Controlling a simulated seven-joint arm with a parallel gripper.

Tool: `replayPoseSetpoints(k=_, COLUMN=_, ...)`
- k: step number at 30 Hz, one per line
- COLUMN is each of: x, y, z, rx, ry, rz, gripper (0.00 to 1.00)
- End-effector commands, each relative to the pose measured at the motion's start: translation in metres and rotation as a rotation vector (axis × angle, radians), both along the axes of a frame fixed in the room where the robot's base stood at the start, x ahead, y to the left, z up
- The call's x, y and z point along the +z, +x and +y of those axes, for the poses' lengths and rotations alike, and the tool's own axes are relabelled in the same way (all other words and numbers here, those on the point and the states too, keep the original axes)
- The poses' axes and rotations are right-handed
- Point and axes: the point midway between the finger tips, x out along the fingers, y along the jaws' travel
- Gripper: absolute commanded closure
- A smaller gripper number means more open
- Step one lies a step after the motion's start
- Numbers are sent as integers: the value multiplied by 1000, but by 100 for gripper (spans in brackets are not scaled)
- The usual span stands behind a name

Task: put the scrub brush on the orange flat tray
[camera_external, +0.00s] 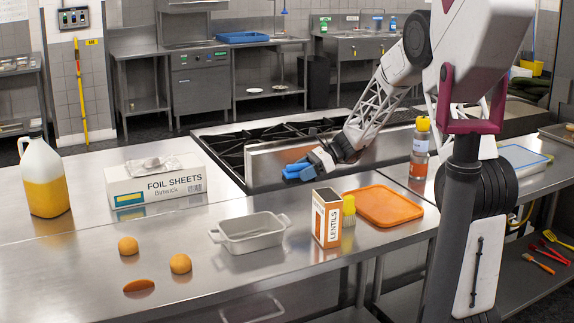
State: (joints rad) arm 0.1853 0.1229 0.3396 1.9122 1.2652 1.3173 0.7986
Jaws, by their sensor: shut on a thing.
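My gripper (316,162) is above the far edge of the steel counter, in front of the stove. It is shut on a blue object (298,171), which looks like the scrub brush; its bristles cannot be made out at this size. The brush is held in the air, up and to the left of the orange flat tray (388,206). The tray lies flat on the counter, right of the lentils box, and its visible surface is empty.
The lentils box (326,218) and a yellow-topped container (348,210) stand just left of the tray. A white baking dish (250,233) is farther left. The foil sheets box (155,183) is at left.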

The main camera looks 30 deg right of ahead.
Motion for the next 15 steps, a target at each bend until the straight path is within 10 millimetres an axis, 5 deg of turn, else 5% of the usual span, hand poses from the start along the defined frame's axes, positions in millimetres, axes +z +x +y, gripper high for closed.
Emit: replayPoseSetpoints(k=15, x=41, y=-45, z=-69, rx=-155, ry=0, rz=-2, gripper=67)
